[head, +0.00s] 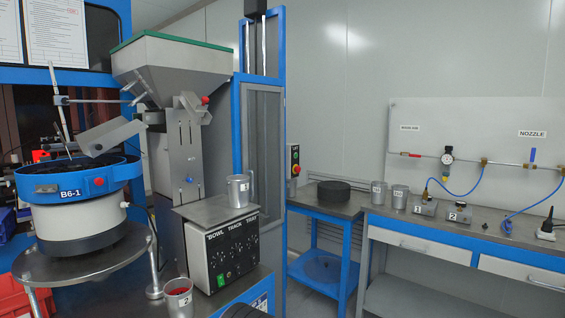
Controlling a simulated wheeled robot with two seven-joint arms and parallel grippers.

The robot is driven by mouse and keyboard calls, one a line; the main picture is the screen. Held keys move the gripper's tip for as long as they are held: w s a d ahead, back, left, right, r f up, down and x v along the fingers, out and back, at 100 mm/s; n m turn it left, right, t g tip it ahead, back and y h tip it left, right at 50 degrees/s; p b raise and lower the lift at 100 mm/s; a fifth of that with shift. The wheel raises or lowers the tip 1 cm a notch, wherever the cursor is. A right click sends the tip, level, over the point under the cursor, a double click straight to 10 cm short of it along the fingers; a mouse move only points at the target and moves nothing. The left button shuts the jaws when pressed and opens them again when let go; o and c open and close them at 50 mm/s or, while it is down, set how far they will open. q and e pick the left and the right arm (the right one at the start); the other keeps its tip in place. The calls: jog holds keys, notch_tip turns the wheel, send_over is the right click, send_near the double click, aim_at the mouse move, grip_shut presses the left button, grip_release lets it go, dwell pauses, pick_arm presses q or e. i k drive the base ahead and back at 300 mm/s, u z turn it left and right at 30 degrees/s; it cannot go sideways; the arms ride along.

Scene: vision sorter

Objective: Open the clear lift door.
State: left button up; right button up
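A tall blue-framed panel with a see-through grey pane (265,135) stands in the middle of the head view, right of the hopper machine. It looks like the clear lift door, though I cannot be sure. Its lower part is partly hidden behind a metal cup and the control box. Neither of my grippers is in view.
A blue bowl feeder (75,178) and a green-rimmed hopper (172,65) stand at left. A cup (239,190) stands on the control box (222,258); another, holding red parts (179,300), is in front. A bench (470,235) with cups and hoses runs along the right.

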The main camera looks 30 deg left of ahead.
aim_at(244, 87)
jog(key=i, duration=0.45)
jog(key=u, duration=1.25)
jog(key=i, duration=0.55)
jog(key=z, duration=0.15)
